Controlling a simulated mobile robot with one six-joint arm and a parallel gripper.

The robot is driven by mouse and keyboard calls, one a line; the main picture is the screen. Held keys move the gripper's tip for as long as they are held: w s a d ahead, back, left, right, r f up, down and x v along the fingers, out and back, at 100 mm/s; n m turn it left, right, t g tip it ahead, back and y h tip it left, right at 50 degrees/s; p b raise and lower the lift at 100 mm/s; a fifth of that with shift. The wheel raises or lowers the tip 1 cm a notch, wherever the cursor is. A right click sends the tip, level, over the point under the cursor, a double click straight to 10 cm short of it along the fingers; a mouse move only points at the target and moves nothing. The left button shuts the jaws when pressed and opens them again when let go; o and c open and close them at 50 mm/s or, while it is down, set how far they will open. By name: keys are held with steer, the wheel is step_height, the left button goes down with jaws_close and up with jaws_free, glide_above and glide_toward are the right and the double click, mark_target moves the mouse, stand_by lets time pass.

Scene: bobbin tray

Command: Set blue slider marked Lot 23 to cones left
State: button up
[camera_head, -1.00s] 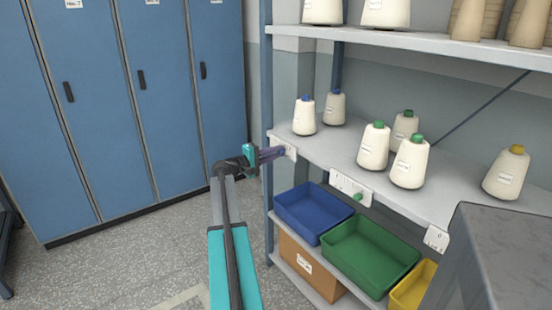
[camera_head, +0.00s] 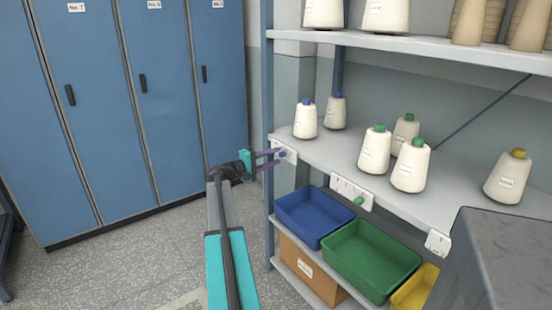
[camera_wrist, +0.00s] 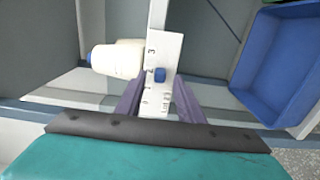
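The blue slider knob (camera_head: 282,154) sits on a white scale plate (camera_head: 289,146) on the shelf's front edge at its left end. In the wrist view the knob (camera_wrist: 160,74) is on the numbered plate (camera_wrist: 165,48), below the figure 3; the exact figure beside it is too small to tell. My gripper (camera_head: 272,158) is open, its fingers apart on either side of the plate in the wrist view (camera_wrist: 160,82), the knob between the tips and not visibly gripped. Two blue-topped cones, one in front (camera_head: 305,120) and one behind (camera_head: 335,112), stand above it on the shelf.
A green slider knob (camera_head: 359,200) and another plate (camera_head: 437,243) lie further right on the edge. Green-topped cones (camera_head: 409,167) and a yellow-topped cone (camera_head: 508,177) share the shelf. Blue (camera_head: 308,240), green (camera_head: 372,290) and yellow bins stand below. Blue lockers (camera_head: 110,100) are left.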

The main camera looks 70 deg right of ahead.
steer(key=v, duration=1.2)
steer(key=shift+b, duration=0.3)
